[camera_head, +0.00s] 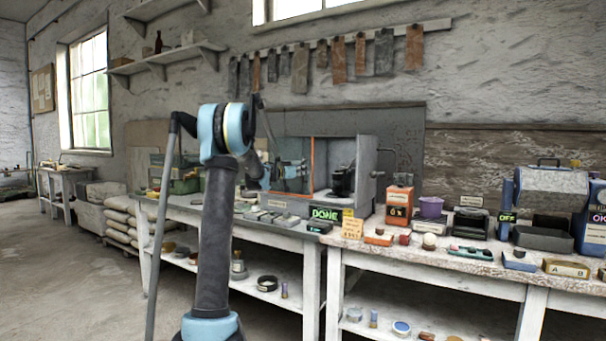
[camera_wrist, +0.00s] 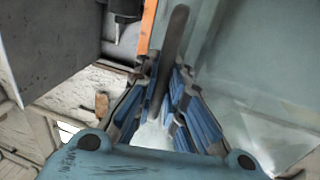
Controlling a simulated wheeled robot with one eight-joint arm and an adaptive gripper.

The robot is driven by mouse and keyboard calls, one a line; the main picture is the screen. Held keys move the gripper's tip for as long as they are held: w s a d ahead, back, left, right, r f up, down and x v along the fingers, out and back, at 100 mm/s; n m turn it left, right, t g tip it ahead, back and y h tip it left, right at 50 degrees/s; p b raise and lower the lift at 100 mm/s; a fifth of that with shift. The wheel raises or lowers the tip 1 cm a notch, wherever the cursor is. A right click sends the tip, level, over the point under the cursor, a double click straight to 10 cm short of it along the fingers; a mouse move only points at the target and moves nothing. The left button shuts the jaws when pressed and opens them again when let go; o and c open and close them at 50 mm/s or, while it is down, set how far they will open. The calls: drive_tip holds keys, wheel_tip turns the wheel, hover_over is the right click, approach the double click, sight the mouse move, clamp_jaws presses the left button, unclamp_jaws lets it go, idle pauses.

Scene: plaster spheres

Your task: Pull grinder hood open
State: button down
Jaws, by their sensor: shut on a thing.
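The grinder (camera_head: 361,170) is a grey box-shaped machine on the bench. Its hood is a clear panel (camera_head: 296,165) with an orange edge. The panel stands at the left of the opening, and the dark spindle shows uncovered to its right. In the wrist view the clear hood (camera_wrist: 265,60) fills the right and the orange edge (camera_wrist: 147,28) runs near the top middle. My gripper (camera_wrist: 165,88) is shut on the hood's dark bar handle (camera_wrist: 175,42), which runs between its blue-padded fingers. In the head view the fingers are hard to make out behind the arm.
A green crate (camera_head: 184,186) stands on the bench left of my arm. The floor at left is clear.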

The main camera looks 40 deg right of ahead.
drive_tip(key=shift+a, duration=0.1)
drive_tip(key=c, duration=1.7)
unclamp_jaws()
drive_tip(key=shift+o, duration=0.2)
drive_tip(key=s+a, duration=0.2)
drive_tip(key=a, duration=0.9)
drive_tip(key=shift+s+a, duration=0.15)
drive_tip(key=shift+a, duration=0.25)
